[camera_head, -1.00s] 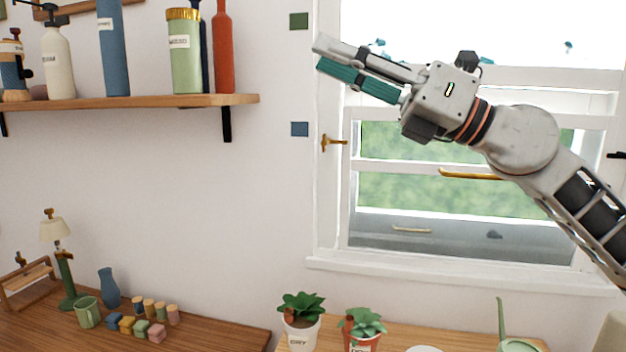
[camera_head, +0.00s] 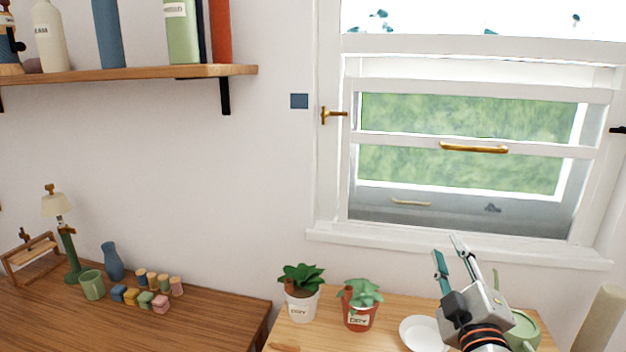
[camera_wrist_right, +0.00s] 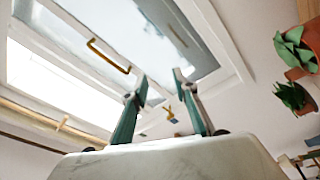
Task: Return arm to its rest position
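My right gripper (camera_head: 452,255) is at the lower right of the head view, in front of the window and above the small table. Its two teal-padded fingers stand apart, pointing up, with nothing between them. In the right wrist view the fingers (camera_wrist_right: 160,80) are also spread and empty, with the window beyond them. My left gripper is not in view.
The window (camera_head: 460,130) has a gold handle (camera_head: 474,148). Two potted plants (camera_head: 299,308) (camera_head: 360,316), a white plate (camera_head: 422,334) and a green watering can (camera_head: 523,330) stand on the small table (camera_head: 290,335). A shelf (camera_head: 130,73) with bottles hangs left. A desk (camera_head: 215,318) holds small blocks.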

